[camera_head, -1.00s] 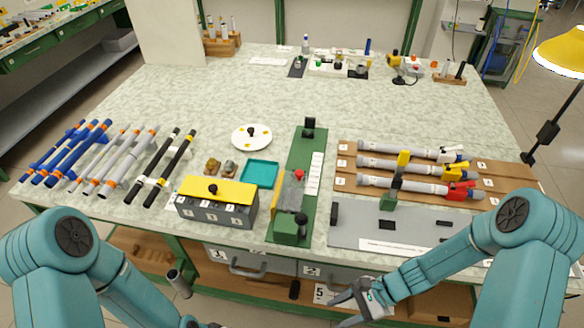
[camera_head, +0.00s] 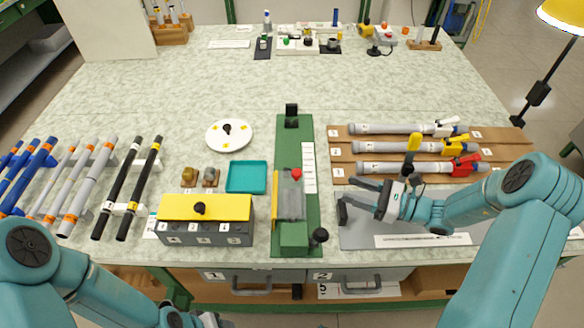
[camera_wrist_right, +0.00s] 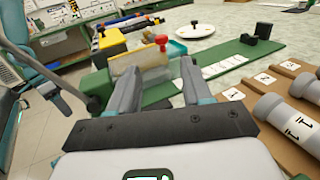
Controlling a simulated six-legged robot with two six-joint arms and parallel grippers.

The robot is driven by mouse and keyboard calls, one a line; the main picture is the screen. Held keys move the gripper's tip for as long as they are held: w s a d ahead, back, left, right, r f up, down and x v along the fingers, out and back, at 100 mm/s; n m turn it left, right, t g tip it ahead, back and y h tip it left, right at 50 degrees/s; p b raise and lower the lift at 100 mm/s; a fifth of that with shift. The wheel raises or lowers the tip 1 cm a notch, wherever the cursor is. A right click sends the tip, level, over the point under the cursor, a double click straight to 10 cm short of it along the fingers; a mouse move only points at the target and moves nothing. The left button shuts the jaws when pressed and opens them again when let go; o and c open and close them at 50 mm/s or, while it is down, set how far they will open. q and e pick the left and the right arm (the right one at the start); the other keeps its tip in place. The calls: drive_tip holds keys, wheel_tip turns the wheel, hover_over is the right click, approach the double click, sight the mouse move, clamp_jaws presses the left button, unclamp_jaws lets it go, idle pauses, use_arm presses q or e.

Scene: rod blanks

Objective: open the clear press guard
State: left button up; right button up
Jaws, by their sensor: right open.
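The clear press guard (camera_head: 291,202) is a see-through box on the green press base (camera_head: 294,140), with a red knob (camera_head: 297,174) at its top and a yellow strip along its left side. It looks closed down over the press. My right gripper (camera_head: 347,197) is open and empty, to the right of the guard and apart from it, fingers pointing at it. In the right wrist view the guard (camera_wrist_right: 141,72) and its red knob (camera_wrist_right: 162,40) are ahead of the open fingers. Only a sliver of my left gripper shows at the bottom edge; its jaws are unclear.
A black ball knob (camera_head: 319,236) sticks out at the press's front right. A grey box with a yellow lid (camera_head: 205,208) and a teal tray (camera_head: 246,177) stand left. Clamped rods on wooden boards (camera_head: 340,150) and a grey plate (camera_head: 365,236) lie right.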

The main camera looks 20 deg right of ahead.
sight(297, 172)
drive_tip(key=p+x, duration=0.2)
drive_tip(key=x, duration=1.3)
drive_tip(key=shift+f, duration=0.2)
drive_tip(key=shift+a, duration=0.3)
drive_tip(key=shift+w+a, duration=0.1)
drive_tip(key=shift+w, duration=0.25)
drive_tip(key=shift+s, duration=0.1)
drive_tip(key=c, duration=0.5)
clamp_jaws()
